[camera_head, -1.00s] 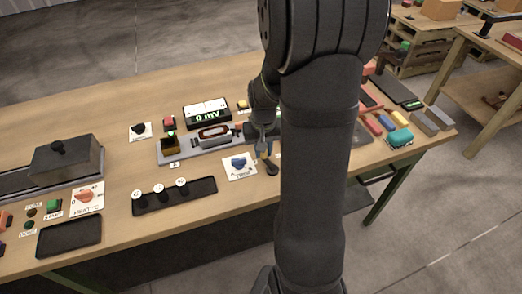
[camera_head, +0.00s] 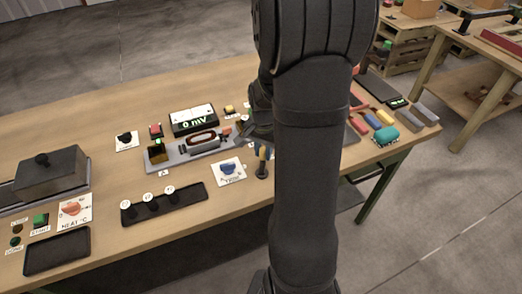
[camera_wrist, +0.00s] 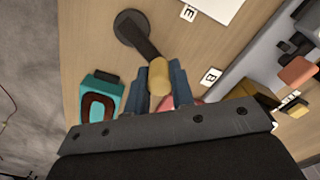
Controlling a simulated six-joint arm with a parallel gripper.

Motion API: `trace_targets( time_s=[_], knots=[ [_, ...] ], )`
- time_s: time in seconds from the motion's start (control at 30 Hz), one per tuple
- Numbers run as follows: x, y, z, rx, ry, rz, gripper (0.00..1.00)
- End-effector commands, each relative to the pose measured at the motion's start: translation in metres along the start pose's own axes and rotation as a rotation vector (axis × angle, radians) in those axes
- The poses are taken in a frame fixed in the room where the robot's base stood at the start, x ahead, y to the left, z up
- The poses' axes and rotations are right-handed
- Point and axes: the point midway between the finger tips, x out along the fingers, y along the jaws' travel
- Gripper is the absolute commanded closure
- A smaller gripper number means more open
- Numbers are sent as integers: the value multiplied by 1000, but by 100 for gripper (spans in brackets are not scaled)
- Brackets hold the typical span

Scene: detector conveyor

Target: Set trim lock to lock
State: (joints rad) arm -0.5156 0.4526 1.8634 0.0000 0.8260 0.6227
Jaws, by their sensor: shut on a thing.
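The trim lock is a lever with a round dark base (camera_wrist: 131,27), a dark arm and a yellow handle (camera_wrist: 158,76). In the head view its yellow handle (camera_head: 263,153) stands just right of the white TRIM plate with a blue knob (camera_head: 228,170). My gripper (camera_wrist: 160,70) has its two blue-grey fingers on either side of the yellow handle and is shut on it. In the head view my arm hides most of the gripper. No lock marking can be read clearly.
A grey rail with a sample holder (camera_head: 203,137) lies behind the lever. A teal box (camera_head: 385,135) and coloured blocks lie to the right. The bench's front edge is close.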

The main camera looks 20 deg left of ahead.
Motion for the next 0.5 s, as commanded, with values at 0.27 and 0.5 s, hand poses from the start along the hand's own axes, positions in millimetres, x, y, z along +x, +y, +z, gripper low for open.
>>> trace_targets(
  time_s=[0.27,0.5],
  knots=[
    [0,2,-1,39,2,-1,100],
    [0,2,-1,41,1,-1,100]
  ],
)
